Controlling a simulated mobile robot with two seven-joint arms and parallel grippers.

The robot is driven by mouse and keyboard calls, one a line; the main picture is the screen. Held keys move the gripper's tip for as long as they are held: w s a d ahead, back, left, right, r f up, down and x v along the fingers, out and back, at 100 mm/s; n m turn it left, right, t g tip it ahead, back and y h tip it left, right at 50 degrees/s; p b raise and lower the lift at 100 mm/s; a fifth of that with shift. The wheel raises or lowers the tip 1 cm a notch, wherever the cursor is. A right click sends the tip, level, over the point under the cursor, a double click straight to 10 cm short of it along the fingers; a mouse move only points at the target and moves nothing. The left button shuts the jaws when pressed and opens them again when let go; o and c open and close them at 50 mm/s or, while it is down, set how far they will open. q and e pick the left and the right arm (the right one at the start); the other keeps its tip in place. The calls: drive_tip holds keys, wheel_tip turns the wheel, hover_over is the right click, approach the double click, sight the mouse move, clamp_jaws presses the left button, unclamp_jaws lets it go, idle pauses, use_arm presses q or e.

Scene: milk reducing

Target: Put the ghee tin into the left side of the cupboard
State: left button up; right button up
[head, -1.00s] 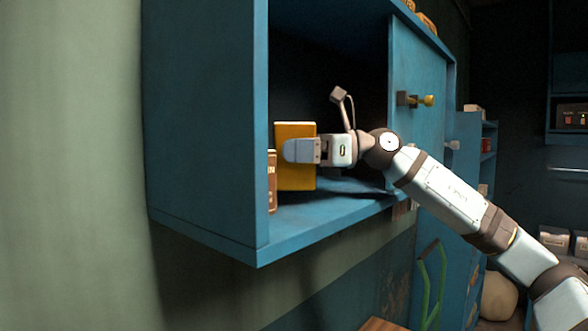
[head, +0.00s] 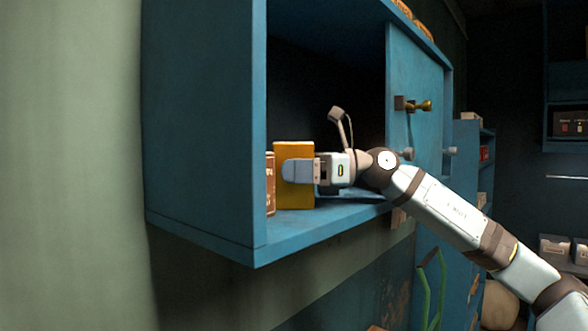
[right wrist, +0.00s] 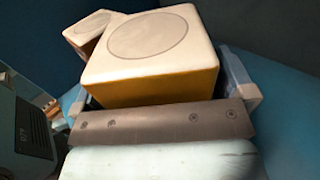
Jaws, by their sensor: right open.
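The yellow ghee tin (head: 294,195) stands upright on the floor of the blue cupboard (head: 205,130), in its left side. The right wrist view shows the tin's pale top with a ring on it (right wrist: 150,42). My right gripper (head: 297,170) reaches in from the right, with its fingers on either side of the tin. The jaws are open; one finger hides part of the tin's front in the head view. Whether the fingers still touch the tin I cannot tell. My left gripper is not in view.
A brown-orange box (head: 270,185) stands just left of the tin, partly hidden by the cupboard's side wall; its pale top shows in the right wrist view (right wrist: 93,24). A blue door with a knob (head: 415,104) is right of the opening. The cupboard floor in front of the tin is clear.

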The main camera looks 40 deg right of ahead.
drive_tip(key=shift+r, duration=0.15)
drive_tip(key=s+d+b, duration=0.1)
drive_tip(key=b, duration=0.1)
drive_tip(key=s+d+f+b, duration=0.1)
drive_tip(key=b, duration=0.1)
drive_tip(key=shift+s+d, duration=0.1)
drive_tip(key=shift+d, duration=0.25)
drive_tip(key=b+v, duration=0.1)
drive_tip(key=v, duration=0.1)
drive_tip(key=b+v, duration=0.2)
drive_tip(key=v, duration=0.1)
drive_tip(key=b+v, duration=0.2)
drive_tip(key=shift+s+d+r, duration=0.1)
drive_tip(key=shift+r, duration=0.3)
drive_tip(key=shift+s+d+r, duration=0.1)
drive_tip(key=shift+s+d, duration=0.3)
drive_tip(key=shift+d, duration=0.05)
